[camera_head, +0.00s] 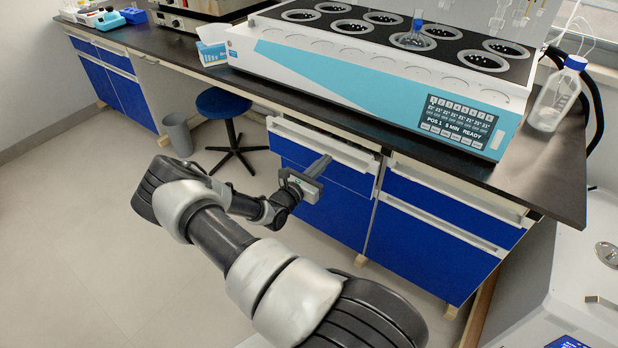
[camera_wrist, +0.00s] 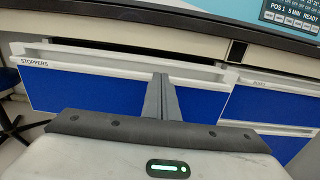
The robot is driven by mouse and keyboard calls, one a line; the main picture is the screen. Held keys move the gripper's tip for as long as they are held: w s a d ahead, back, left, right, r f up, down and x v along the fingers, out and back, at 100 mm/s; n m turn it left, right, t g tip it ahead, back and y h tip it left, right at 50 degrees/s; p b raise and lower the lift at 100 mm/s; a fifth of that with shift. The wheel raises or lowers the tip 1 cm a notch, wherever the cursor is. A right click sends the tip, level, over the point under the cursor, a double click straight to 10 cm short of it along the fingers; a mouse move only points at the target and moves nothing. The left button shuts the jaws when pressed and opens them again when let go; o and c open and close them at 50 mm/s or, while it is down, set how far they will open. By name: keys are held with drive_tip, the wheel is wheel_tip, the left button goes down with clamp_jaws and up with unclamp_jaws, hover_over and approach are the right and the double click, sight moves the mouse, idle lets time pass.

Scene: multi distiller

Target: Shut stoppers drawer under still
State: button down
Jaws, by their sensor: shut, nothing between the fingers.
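The stoppers drawer (camera_head: 297,151) is the upper blue drawer with a white top rail in the left cabinet under the still (camera_head: 380,85). In the wrist view its front (camera_wrist: 80,85) carries the label STOPPERS. Its front stands out a little from the cabinet, with a dark gap above the rail, so it is partly open. My gripper (camera_head: 325,160) is shut and empty, its fingers together (camera_wrist: 160,80) in front of the right half of the drawer front. I cannot tell whether the fingertips touch it.
Right of it is another blue drawer (camera_head: 445,200) with a white rail; its label is unreadable in the wrist view. A blue stool (camera_head: 222,103) and grey bin (camera_head: 177,134) stand to the left. A bottle (camera_head: 555,97) stands on the dark benchtop (camera_head: 400,136). The floor at left is clear.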

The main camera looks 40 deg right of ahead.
sight(332, 152)
drive_tip(key=x, duration=0.6)
drive_tip(key=shift+b, duration=0.3)
drive_tip(key=shift+d+r, duration=0.2)
drive_tip(key=shift+w+d+r, duration=0.1)
drive_tip(key=shift+a, duration=0.45)
drive_tip(key=p+v, duration=0.2)
drive_tip(key=v, duration=1.2)
drive_tip(key=shift+f, duration=0.2)
